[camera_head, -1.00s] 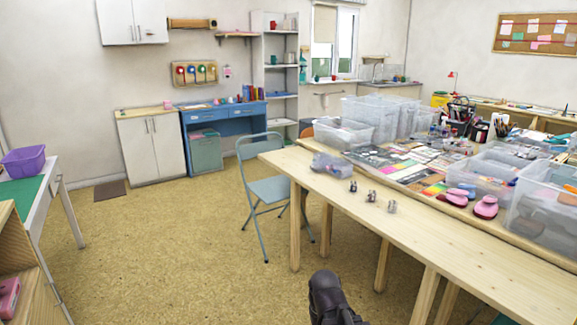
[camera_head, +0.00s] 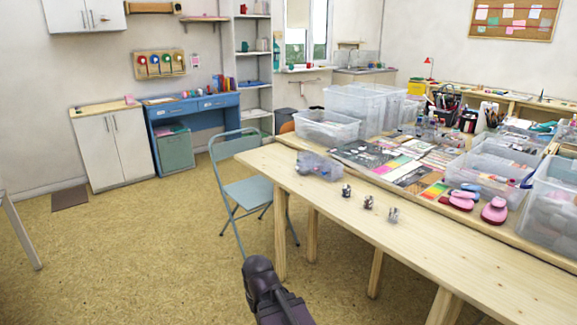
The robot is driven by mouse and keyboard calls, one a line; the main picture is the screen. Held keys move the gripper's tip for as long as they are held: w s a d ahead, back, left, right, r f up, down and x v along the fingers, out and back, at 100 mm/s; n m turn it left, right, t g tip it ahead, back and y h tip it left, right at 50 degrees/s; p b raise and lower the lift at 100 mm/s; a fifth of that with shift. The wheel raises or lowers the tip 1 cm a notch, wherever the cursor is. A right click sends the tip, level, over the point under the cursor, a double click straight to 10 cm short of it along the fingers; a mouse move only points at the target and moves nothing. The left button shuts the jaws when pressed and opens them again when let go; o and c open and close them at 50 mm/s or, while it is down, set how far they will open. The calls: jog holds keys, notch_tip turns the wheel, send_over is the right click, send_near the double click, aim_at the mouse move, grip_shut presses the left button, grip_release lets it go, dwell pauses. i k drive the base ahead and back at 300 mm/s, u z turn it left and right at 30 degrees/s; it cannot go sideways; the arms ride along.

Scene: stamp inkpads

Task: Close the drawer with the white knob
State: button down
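A blue desk (camera_head: 148,118) with drawers stands against the back wall, left of the open shelf. Its left drawer front (camera_head: 182,107) and right drawer front (camera_head: 215,102) show under the desktop. Small knobs on them are too small for me to tell their colour, and I cannot tell whether either drawer is pulled out. A dark part of my arm shows at the bottom middle, far from the desk. My gripper's fingers do not show.
A grey folding chair (camera_head: 246,194) stands between me and the desk's right side. A long wooden table (camera_head: 440,243) with boxes and stamps fills the right. A white cabinet (camera_head: 99,153) adjoins the desk. The floor (camera_head: 140,240) at left is open.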

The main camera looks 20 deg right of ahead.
aim_at(304, 166)
jog(key=z, duration=0.3)
jog(key=i, duration=0.9)
jog(key=z, duration=0.35)
